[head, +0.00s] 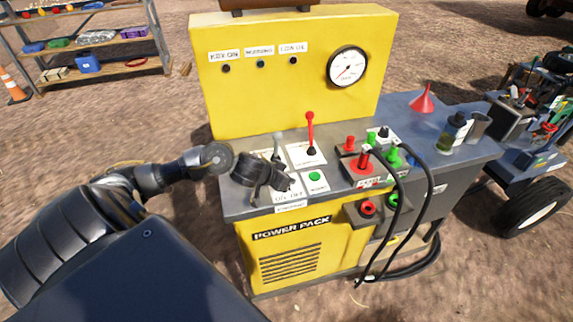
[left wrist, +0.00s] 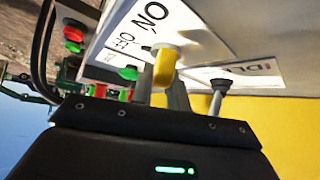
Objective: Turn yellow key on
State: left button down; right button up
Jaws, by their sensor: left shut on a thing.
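The yellow key (left wrist: 165,66) stands on a white plate (left wrist: 178,35) marked ON and OFF in the left wrist view. My left gripper (left wrist: 162,92) is shut on the key, with one finger on each side of it. In the head view my left gripper (head: 286,183) is over the ON/OFF plate (head: 288,196) at the left of the yellow power pack (head: 290,265), and it hides the key. On the back panel, the lamp under the KEY ON label (head: 226,68) looks dark. My right gripper is in neither view.
A red-knobbed lever (head: 310,130), a grey lever (head: 278,146) and a green button (head: 315,176) are close to my left gripper. Red and green connectors (head: 393,158) with black cables (head: 428,190) are to the right. A red funnel (head: 424,100) and bottles stand farther right.

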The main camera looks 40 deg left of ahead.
pick_arm(q)
jog(key=m+h+p, duration=0.2)
jog(key=m, duration=0.1)
jog(key=shift+r+m+g+h, duration=0.15)
jog(key=shift+m+g+h, duration=0.15)
jog(key=shift+g, duration=0.1)
jog(key=m+g+h, duration=0.1)
jog(key=m+h, duration=0.1)
jog(key=shift+m+p, duration=0.4)
jog(key=shift+d+f+m+g+h+b, duration=0.1)
jog(key=shift+m+g+h+b, duration=0.1)
jog(key=shift+m+g+h, duration=0.3)
jog(key=shift+f+m+g+h+b, duration=0.1)
jog(key=shift+m+g+b, duration=0.1)
jog(key=shift+m, duration=0.5)
jog(key=shift+s+m+g+h+b, duration=0.1)
jog(key=shift+m+g+h+b, duration=0.7)
jog(key=shift+m, duration=0.5)
jog(key=shift+m+g, duration=0.3)
jog(key=c, duration=1.4)
grip_release()
jog(key=shift+o, duration=0.2)
